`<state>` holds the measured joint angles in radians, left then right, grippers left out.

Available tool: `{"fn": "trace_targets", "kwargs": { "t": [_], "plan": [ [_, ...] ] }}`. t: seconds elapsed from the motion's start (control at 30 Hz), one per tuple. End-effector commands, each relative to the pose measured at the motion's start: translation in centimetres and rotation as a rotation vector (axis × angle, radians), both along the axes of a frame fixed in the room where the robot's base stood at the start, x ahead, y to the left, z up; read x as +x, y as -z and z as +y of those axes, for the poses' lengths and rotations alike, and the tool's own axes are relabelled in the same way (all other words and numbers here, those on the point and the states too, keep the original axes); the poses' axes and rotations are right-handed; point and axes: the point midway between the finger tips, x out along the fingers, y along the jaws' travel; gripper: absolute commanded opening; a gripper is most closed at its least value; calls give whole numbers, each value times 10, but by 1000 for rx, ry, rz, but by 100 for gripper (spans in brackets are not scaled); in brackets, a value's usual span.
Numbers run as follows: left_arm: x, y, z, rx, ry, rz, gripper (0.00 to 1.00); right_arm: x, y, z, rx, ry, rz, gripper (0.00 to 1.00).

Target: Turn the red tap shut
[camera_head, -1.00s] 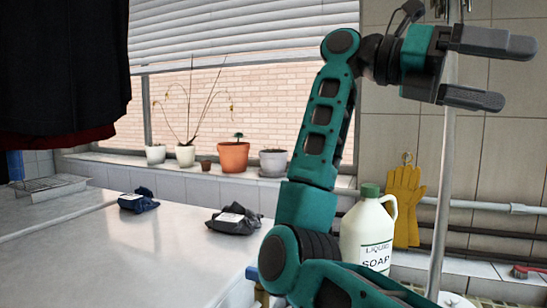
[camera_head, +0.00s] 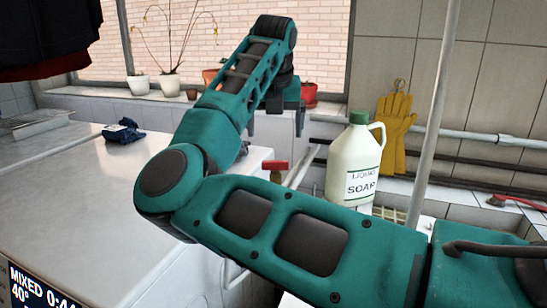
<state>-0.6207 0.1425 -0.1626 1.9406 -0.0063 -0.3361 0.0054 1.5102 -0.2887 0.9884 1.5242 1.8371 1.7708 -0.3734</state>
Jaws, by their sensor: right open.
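The red tap handle (camera_head: 275,165) shows in the head view, just above my right forearm. It is a small red T shape on a short stem, and whatever lies below the stem is hidden by my arm. My right gripper (camera_head: 275,126) points down with its two dark fingers apart and nothing between them. In the picture it is directly above the red handle and apart from it; I cannot tell how much nearer or farther it is. My left gripper is not in view.
A white soap jug (camera_head: 354,160) stands right of the tap. Yellow gloves (camera_head: 395,130) hang on the tiled wall beside pipes. Potted plants line the sill behind my arm.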

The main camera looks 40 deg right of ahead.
Motion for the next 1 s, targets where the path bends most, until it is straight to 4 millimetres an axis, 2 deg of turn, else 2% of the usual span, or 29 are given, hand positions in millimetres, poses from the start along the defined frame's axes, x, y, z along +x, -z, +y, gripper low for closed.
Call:
{"fn": "trace_targets", "kwargs": {
  "t": [0.03,0.2,0.43,0.6,0.9,1.0],
  "plan": [
    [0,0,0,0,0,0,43,3,12,-3,1,2,6,96],
    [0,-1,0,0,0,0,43,12,45,-13,-1,1,6,96],
    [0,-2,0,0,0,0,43,23,79,-23,-2,2,5,96],
    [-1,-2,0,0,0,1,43,27,91,-26,-1,2,2,96],
    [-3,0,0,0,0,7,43,27,92,-27,-1,3,1,96],
    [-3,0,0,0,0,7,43,27,92,-27,-1,3,1,87]
  ]
}}
